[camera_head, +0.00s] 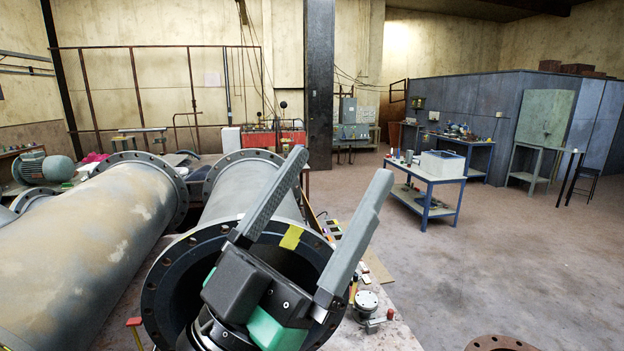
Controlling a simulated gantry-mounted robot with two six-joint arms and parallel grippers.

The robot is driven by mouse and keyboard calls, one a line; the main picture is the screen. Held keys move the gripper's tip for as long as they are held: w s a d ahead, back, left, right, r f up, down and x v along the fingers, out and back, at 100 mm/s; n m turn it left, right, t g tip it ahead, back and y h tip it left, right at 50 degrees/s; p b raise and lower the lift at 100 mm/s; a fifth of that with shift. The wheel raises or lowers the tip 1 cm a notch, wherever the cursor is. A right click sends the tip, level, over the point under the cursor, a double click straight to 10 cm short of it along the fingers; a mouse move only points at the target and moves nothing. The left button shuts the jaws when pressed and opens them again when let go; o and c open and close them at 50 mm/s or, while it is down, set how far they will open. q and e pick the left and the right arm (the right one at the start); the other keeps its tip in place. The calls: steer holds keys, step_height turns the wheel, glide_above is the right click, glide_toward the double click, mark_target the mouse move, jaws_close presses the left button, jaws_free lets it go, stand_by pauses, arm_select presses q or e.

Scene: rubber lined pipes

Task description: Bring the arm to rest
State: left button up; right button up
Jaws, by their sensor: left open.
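My left gripper (339,186) is in the lower middle of the head view. Its two long grey fingers point up and to the right, spread wide apart with nothing between them. Its black and green body is in front of the dark open end of a flanged pipe (235,197) and hides part of that opening. I cannot tell whether the gripper touches the flange. My right gripper does not show.
A second large flanged pipe (92,247) lies at the left. A round metal fitting (366,302) sits on the surface right of the gripper. A rusty flange ring (501,343) shows at the bottom edge. A blue-framed workbench (427,181) stands farther back. The right floor is open.

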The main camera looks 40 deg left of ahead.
arm_select(q)
step_height(320, 180, up, 27)
steer(key=s+h+p, duration=0.1)
steer(key=s+p, duration=0.1)
steer(key=p, duration=2.4)
steer(key=shift+s+d+n+t, duration=0.2)
steer(key=shift+d+n+t, duration=0.15)
steer(key=shift+n+t, duration=0.05)
steer(key=shift+r, duration=0.15)
